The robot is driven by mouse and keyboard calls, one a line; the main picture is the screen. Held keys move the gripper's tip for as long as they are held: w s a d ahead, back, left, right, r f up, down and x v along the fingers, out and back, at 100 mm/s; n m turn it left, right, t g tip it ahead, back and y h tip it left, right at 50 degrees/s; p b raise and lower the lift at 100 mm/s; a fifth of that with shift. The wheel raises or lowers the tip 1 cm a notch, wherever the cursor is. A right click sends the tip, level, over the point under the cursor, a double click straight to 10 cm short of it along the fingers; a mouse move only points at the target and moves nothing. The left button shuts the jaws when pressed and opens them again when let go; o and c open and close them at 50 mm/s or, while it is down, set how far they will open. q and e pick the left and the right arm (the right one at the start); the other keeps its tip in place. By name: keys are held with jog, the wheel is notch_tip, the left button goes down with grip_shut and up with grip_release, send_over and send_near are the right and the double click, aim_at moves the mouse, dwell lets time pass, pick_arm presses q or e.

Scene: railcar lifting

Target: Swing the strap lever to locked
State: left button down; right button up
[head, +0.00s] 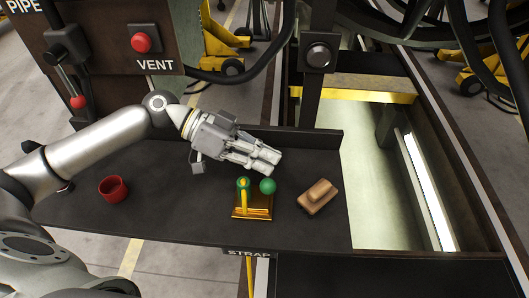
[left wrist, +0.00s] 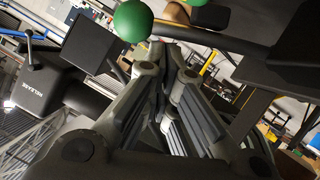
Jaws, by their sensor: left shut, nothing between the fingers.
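The strap lever stands on a yellow base plate (head: 252,206) on the dark bench, just above the STRAP label (head: 249,253). It has a green pivot ring (head: 242,183) and a green ball knob (head: 267,186), which lies to the right of the ring. The knob also shows large at the top of the left wrist view (left wrist: 132,20). My left gripper (head: 272,161) is shut and empty, with its fingertips just behind the knob in the head view. I cannot tell whether they touch it. My right gripper is not in view.
A red cup (head: 113,189) stands left on the bench (head: 170,220), and a brown block (head: 317,196) lies right of the lever. Behind are a VENT panel with a red button (head: 141,42) and a post with a round button (head: 318,54). An open pit (head: 375,190) lies to the right.

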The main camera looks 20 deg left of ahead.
aim_at(267, 177)
pick_arm(q)
jog(key=f+b, duration=0.1)
jog(key=s+m+t+b, duration=0.1)
jog(key=b, duration=0.1)
jog(key=f+b, duration=0.1)
jog(key=b, duration=0.1)
jog(key=shift+s+d+f+y, duration=0.2)
jog(key=shift+s+f+y, duration=0.1)
jog(key=shift+f, duration=0.05)
jog(key=shift+s+f+m+t+b, duration=0.1)
jog(key=shift+s+m+t+b, duration=0.1)
jog(key=shift+m+t+b, duration=0.15)
